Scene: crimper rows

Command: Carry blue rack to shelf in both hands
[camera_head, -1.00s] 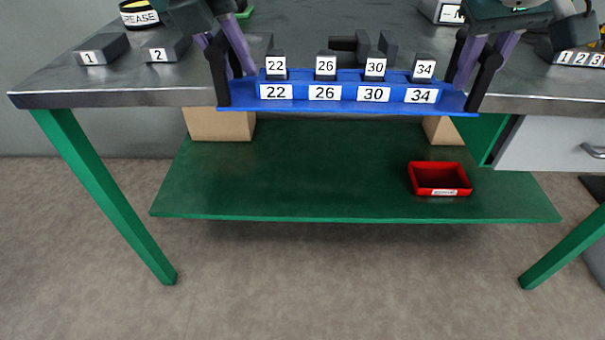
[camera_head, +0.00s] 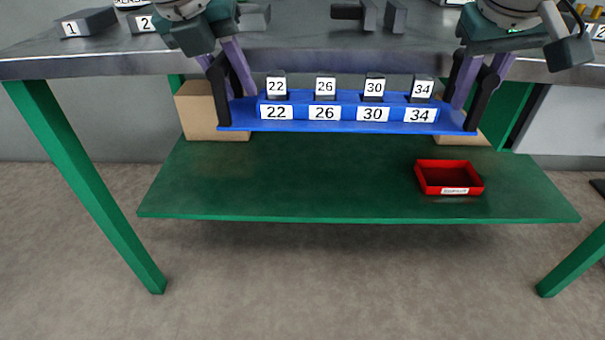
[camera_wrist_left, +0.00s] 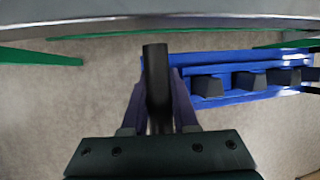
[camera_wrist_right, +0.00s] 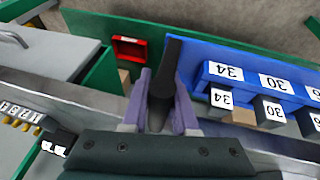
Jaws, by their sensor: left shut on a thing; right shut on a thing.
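The blue rack (camera_head: 347,127) is level in the head view, in front of the bench edge and above the green shelf (camera_head: 300,185). It holds dark blocks labelled 22, 26, 30 and 34, above matching labels on its front. My left gripper (camera_head: 229,101) is shut on the rack's left end, at a black upright handle. My right gripper (camera_head: 474,98) is shut on the black handle at the right end. The rack also shows in the left wrist view (camera_wrist_left: 240,97) and in the right wrist view (camera_wrist_right: 195,53).
A red bin (camera_head: 449,190) sits on the shelf's right part. Cardboard boxes (camera_head: 208,115) stand at the back of the shelf, behind the rack. The steel bench top (camera_head: 320,58) overhangs above. The shelf's middle and left are clear.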

